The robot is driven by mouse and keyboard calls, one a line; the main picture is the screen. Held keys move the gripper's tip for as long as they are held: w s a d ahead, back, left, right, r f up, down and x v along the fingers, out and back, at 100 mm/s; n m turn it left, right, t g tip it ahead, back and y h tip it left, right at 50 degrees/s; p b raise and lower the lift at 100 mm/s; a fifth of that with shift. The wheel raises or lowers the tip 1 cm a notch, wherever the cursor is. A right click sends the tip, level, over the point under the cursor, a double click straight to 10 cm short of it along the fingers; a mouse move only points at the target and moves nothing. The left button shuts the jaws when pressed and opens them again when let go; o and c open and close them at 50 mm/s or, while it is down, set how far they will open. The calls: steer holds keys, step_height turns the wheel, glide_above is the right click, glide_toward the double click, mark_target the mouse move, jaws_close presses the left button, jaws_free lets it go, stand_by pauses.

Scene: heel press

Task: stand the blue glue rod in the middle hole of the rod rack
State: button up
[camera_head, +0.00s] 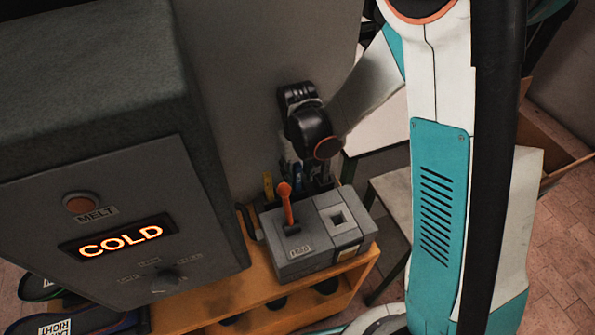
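My gripper (318,176) is small and dark in the camera_head view, hanging below my black wrist behind the grey lever box. Its fingers are too dark and partly hidden to tell whether they are open or shut. A small blue piece (298,181), perhaps the blue glue rod, shows just left of my gripper. I cannot tell whether it is held or standing in something. A yellow upright piece (268,186) stands farther left, behind the box. The rod rack and its middle hole cannot be made out; the box and my arm cover that area.
The grey box (318,262) with an orange lever (286,205) and a square opening stands on an orange wooden shelf (215,303). A large grey machine (120,215) with a lit COLD display fills the left. Labelled shoe-like items (62,325) lie lower left. A pale table (392,195) stands behind.

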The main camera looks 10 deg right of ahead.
step_height(320, 180, up, 12)
stand_by(0.8)
stand_by(0.9)
steer(key=s+d+f+m+t+b, duration=0.2)
steer(key=s+d+f+t+b, duration=0.1)
steer(key=s+d+t+b, duration=0.4)
steer(key=s+d+b, duration=0.3)
steer(key=s+b, duration=0.3)
steer(key=s, duration=0.2)
steer(key=shift+s+d+b, duration=0.2)
steer(key=shift+s+b, duration=0.05)
steer(key=shift+b, duration=0.15)
